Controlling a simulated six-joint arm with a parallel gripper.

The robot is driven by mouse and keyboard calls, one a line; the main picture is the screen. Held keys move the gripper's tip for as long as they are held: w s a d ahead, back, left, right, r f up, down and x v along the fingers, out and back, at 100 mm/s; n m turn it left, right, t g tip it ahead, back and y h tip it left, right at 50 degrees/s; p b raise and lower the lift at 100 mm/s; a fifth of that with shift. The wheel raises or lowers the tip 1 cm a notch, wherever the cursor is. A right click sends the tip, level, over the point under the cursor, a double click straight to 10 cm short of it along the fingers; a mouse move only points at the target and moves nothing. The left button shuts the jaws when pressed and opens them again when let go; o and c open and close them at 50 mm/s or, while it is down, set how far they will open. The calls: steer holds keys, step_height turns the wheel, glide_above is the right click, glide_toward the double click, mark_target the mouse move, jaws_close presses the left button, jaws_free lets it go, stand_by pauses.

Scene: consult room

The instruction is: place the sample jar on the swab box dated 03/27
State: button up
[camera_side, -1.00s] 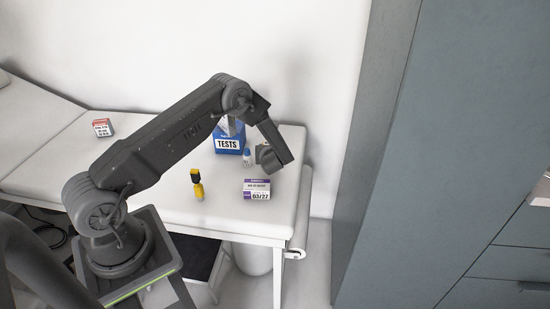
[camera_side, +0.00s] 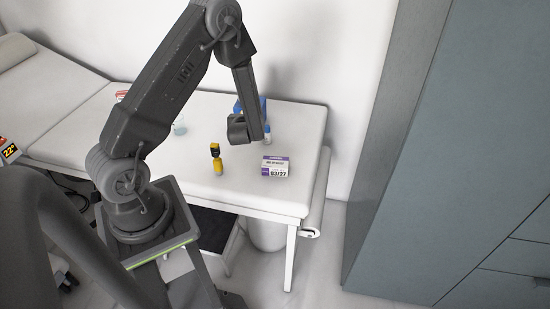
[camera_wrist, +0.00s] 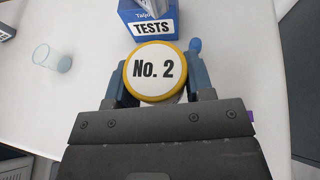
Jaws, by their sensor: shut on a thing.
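My gripper (camera_side: 243,130) is above the white table, left of and behind the swab box in the side view. In the wrist view, my gripper (camera_wrist: 162,88) is shut on the sample jar (camera_wrist: 153,74). The jar's round white lid has a yellow rim and reads "No. 2"; its body is mostly hidden below the lid. In the side view I cannot make out the jar. The white and purple swab box (camera_side: 275,167) marked 03/27 lies on the table near its front right. In the wrist view only a purple sliver (camera_wrist: 250,116) shows beside my gripper.
A blue TESTS box (camera_wrist: 150,24) and a blue-capped bottle (camera_side: 267,134) stand near my gripper. A yellow and black object (camera_side: 217,160) stands left of the swab box. A clear glass (camera_wrist: 52,58) is farther left. The table top (camera_side: 305,140) right of the bottle is clear.

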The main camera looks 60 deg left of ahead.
steer(key=s+d+r, duration=0.2)
steer(key=s, duration=0.2)
glide_above(275, 162)
step_height(275, 162, down, 7)
steer(key=shift+f, duration=0.1)
steer(key=shift+d+f, duration=0.1)
steer(key=shift+f, duration=1.9)
steer(key=shift+f, duration=0.15)
steer(key=o, duration=0.9)
